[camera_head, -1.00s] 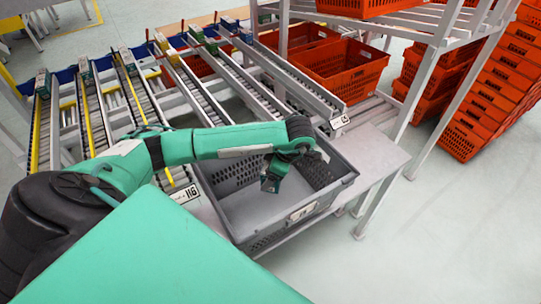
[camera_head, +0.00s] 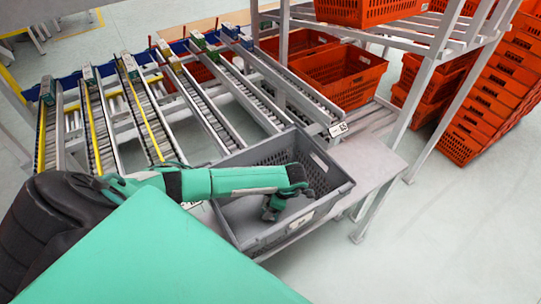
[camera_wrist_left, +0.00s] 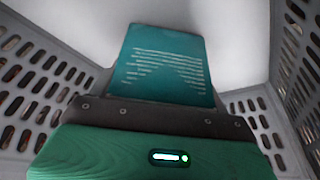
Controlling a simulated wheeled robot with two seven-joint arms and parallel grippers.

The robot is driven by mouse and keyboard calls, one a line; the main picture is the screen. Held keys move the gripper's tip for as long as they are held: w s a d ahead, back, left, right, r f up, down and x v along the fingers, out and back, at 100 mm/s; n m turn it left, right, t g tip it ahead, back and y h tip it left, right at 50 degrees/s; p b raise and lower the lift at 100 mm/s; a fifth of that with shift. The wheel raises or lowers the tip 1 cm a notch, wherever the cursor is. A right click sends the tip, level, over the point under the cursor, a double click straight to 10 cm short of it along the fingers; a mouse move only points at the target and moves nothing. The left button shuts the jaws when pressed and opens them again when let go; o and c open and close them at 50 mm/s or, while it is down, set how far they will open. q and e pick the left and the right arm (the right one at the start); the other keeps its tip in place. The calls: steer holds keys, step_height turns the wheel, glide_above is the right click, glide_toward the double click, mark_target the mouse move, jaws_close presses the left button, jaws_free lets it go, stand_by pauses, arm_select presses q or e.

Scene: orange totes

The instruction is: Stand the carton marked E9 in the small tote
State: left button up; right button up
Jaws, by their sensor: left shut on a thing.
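A teal carton (camera_wrist_left: 162,62) with pale printed lines fills the upper middle of the left wrist view; no E9 mark is legible on it. My left gripper (camera_head: 272,210) is shut on it, inside the grey tote (camera_head: 334,196). The tote has slotted walls, and its wall (camera_wrist_left: 40,85) shows on both sides of the carton in the left wrist view. The carton is over the pale tote floor; I cannot tell whether it touches it. In the head view the carton is small and partly hidden by my gripper. My right gripper is not in view.
Sloped roller lanes (camera_head: 150,115) with several small cartons (camera_head: 88,74) at their far ends lie left of and behind the tote. The tote stands on a grey bench (camera_head: 372,165) beside a metal post (camera_head: 413,112). Orange totes (camera_head: 345,72) stand behind and in stacks at right.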

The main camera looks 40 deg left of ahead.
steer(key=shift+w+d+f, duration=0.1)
arm_select(q)
steer(key=shift+f+b, duration=0.3)
steer(key=shift+b, duration=0.1)
steer(key=o, duration=1.1)
steer(key=shift+r, duration=0.1)
steer(key=shift+r+p, duration=0.4)
steer(key=shift+p, duration=0.2)
steer(key=shift+b+v, duration=2.8)
steer(key=shift+v, duration=3.05)
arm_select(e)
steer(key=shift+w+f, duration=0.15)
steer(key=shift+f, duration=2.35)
